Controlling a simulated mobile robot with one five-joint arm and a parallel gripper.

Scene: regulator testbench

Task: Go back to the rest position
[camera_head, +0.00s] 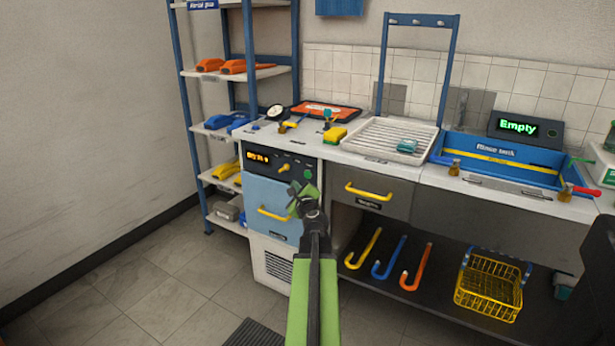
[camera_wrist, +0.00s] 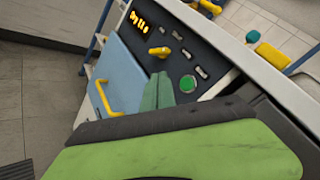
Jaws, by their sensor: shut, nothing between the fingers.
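My gripper (camera_head: 303,195) is in front of the dryer unit under the counter, at the end of my green arm. Its fingers are shut with nothing between them. In the wrist view the green fingertips (camera_wrist: 158,93) lie close together against the picture of the blue dryer door and the dark control panel. The dryer door (camera_head: 268,208) is blue with a yellow handle and looks closed. The panel (camera_head: 278,165) above it has an orange display, a yellow knob (camera_wrist: 159,51) and a green button (camera_wrist: 187,83). I cannot tell whether the fingers touch the unit.
A counter holds a white drying rack (camera_head: 380,138), a blue rinse tank (camera_head: 500,160) and a display reading "Empty" (camera_head: 518,126). Hooked pipes and a yellow basket (camera_head: 488,287) sit on the low shelf. A blue shelf rack (camera_head: 187,105) stands left. The floor (camera_head: 150,290) at left is clear.

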